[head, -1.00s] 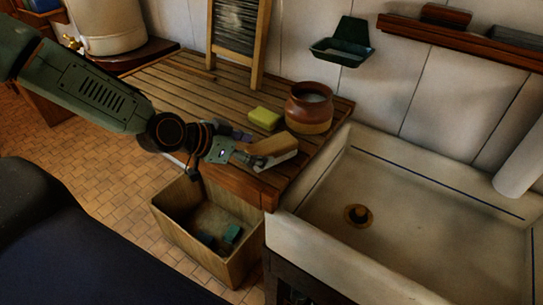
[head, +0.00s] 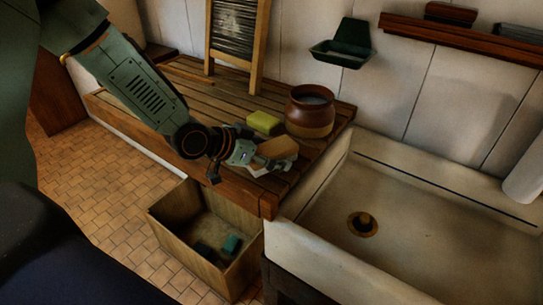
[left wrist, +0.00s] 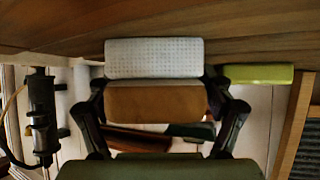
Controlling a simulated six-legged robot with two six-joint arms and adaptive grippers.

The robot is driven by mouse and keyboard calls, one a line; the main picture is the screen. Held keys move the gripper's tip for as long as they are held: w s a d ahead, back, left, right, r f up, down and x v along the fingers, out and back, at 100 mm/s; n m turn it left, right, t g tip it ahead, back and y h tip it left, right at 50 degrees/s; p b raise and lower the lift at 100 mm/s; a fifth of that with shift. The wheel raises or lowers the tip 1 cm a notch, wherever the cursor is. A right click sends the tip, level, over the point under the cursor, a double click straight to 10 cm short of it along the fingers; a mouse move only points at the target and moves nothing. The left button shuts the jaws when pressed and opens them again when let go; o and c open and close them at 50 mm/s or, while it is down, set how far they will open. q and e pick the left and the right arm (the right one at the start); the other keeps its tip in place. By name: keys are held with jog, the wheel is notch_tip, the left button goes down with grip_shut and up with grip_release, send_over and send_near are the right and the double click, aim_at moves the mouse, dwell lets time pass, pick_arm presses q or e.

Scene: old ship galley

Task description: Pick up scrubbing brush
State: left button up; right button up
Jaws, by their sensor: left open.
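The scrubbing brush (head: 281,148) has a brown wooden back and a pale bristle side. It lies near the front right edge of the slatted wooden draining board (head: 188,86). My left gripper (head: 267,161) is open at the brush, its fingers partly covering it in the head view. In the left wrist view the brush's brown back (left wrist: 155,102) and white dotted face (left wrist: 153,58) show between the two dark fingers of my gripper (left wrist: 157,90), one at each side. Whether the fingers touch the brush I cannot tell. My right gripper is not in view.
A yellow-green sponge (head: 264,123) and a brown pot (head: 310,117) stand just behind the brush. A washboard (head: 258,55) leans at the wall. A stone sink (head: 420,245) is on the right. A wooden bin (head: 173,233) stands below the board.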

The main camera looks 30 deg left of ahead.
pick_arm(q)
jog(key=shift+s+r, duration=0.1)
jog(key=shift+s, duration=0.05)
jog(key=shift+s+r, duration=0.15)
jog(key=shift+c, duration=1.4)
jog(key=shift+w+f, duration=0.2)
jog(key=shift+w, duration=0.05)
jog(key=c, duration=0.6)
jog(key=shift+s+r, duration=0.1)
jog(key=shift+s, duration=0.1)
jog(key=c, duration=0.4)
jog(key=shift+w, duration=0.15)
jog(key=shift+c, duration=1)
